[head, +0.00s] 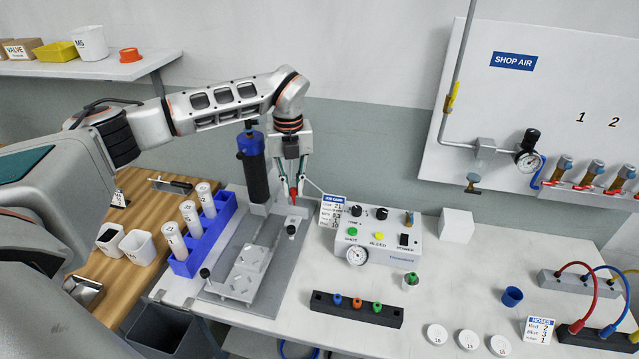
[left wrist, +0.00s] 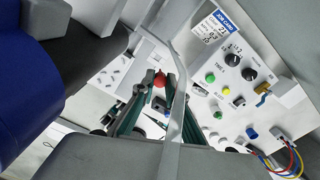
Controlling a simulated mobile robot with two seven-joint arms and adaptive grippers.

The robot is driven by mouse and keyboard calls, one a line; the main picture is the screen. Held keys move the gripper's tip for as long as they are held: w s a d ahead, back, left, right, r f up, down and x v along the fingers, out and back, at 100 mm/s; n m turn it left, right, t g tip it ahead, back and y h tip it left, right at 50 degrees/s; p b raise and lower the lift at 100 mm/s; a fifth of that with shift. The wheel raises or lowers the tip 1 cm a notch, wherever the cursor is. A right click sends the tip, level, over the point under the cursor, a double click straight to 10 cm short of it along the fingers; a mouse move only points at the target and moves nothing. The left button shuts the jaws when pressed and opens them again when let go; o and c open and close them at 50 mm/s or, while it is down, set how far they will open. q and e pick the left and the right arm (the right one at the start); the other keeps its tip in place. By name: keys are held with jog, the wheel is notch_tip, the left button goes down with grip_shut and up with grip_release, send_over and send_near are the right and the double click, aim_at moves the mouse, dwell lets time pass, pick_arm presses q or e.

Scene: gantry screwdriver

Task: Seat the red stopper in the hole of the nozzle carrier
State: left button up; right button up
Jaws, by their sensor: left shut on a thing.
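My left gripper (head: 292,188) points down and is shut on the red stopper (head: 293,194), whose tip shows below the fingers. In the left wrist view the stopper (left wrist: 158,79) shows as a red knob between the green fingers. It is held above the back right of the grey fixture (head: 216,290), near a pale block (head: 284,213) with a black knob. I cannot tell for sure which part is the nozzle carrier, and no hole shows clearly. My right gripper is in neither view.
The black and blue screwdriver (head: 255,170) stands close left of my gripper. The job card (head: 332,210) and control box (head: 372,236) stand close right. A blue rack of white tubes (head: 204,236) stands left. A black rack (head: 357,309) with coloured tips lies in front.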

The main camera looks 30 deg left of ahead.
pick_arm(q)
jog(key=shift+a+f, duration=0.2)
jog(key=shift+a, duration=0.2)
notch_tip(320, 180, down, 5)
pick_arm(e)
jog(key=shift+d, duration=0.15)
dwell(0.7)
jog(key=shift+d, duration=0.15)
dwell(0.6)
pick_arm(q)
jog(key=shift+f, duration=0.1)
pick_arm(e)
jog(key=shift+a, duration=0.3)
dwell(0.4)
pick_arm(q)
jog(key=shift+f+b, duration=0.45)
jog(key=shift+f, duration=0.4)
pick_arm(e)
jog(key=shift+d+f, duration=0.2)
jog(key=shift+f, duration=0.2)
pick_arm(q)
jog(key=shift+f, duration=0.35)
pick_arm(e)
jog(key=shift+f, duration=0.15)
